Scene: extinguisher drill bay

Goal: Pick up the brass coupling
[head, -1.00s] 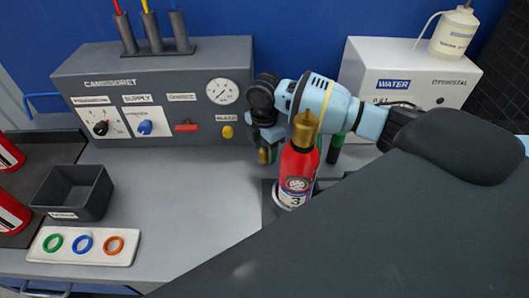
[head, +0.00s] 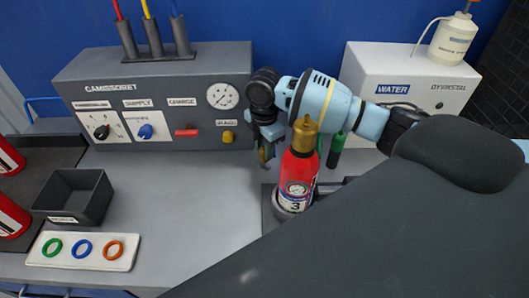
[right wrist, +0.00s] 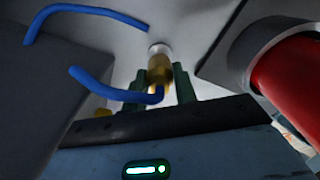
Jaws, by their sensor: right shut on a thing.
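The brass coupling (right wrist: 160,68) shows in the right wrist view between the green fingers of my right gripper (right wrist: 168,85), which is shut on it. A blue hose (right wrist: 115,88) curves to the coupling's near end. In the head view my right gripper (head: 265,155) points down in front of the grey panel, just left of the red extinguisher. There the coupling is small and mostly hidden by the fingers. My left gripper is not in view.
A red extinguisher (head: 299,172) with a brass top stands upright close to the right gripper. A grey control panel (head: 165,95) and a white water box (head: 410,85) stand behind. A dark bin (head: 75,196) and a ring tray (head: 85,265) are at left. The bench between is clear.

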